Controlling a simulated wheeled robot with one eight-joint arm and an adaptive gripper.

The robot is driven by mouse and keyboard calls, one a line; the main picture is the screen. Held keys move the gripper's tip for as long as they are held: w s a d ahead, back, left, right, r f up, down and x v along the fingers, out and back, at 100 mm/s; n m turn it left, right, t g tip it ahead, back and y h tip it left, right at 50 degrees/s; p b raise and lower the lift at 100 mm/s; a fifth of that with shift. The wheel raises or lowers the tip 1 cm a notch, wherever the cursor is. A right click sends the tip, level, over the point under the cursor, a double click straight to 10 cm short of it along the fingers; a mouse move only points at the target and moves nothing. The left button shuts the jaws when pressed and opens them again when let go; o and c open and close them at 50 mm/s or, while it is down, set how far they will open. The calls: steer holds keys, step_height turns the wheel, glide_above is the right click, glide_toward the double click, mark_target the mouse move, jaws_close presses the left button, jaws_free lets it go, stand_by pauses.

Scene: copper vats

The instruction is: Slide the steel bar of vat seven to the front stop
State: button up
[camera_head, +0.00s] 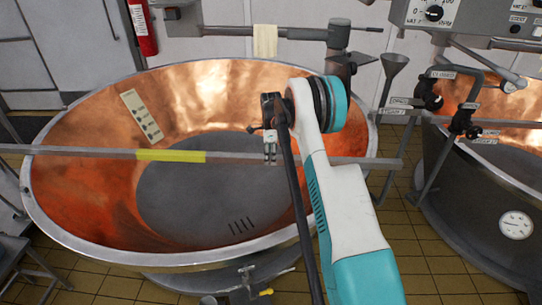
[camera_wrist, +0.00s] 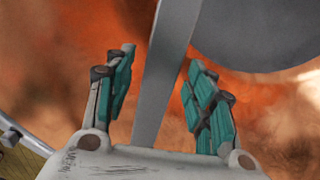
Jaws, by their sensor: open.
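The steel bar (camera_head: 85,151) lies across the copper vat (camera_head: 75,205) from left to right, with a yellow band (camera_head: 170,156) left of its middle. My gripper (camera_head: 270,158) hangs over the vat, pointing down, its fingertips at the bar right of the yellow band. In the wrist view the bar (camera_wrist: 165,70) runs between my two open teal-padded fingers (camera_wrist: 160,62), apart from both pads as far as I can see. Whether the fingertips reach below the bar I cannot tell. My arm hides part of the bar and the vat's right side. I cannot make out a front stop.
A second vat (camera_head: 490,185) with a gauge and labelled valves (camera_head: 468,122) stands at right. A horizontal beam with a cloth (camera_head: 265,40) crosses behind the first vat. A funnel (camera_head: 393,72) stands between the vats. A fire extinguisher (camera_head: 143,28) hangs at the back.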

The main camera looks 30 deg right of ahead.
jaws_close()
steer(key=s+a, duration=0.6)
steer(key=s, duration=0.3)
steer(key=s+a+b, duration=0.1)
steer(key=s+a, duration=0.5)
steer(key=s, duration=0.3)
steer(key=shift+s+a, duration=0.3)
steer(key=shift+s, duration=0.05)
steer(key=shift+f, duration=0.1)
jaws_free()
step_height(320, 180, up, 12)
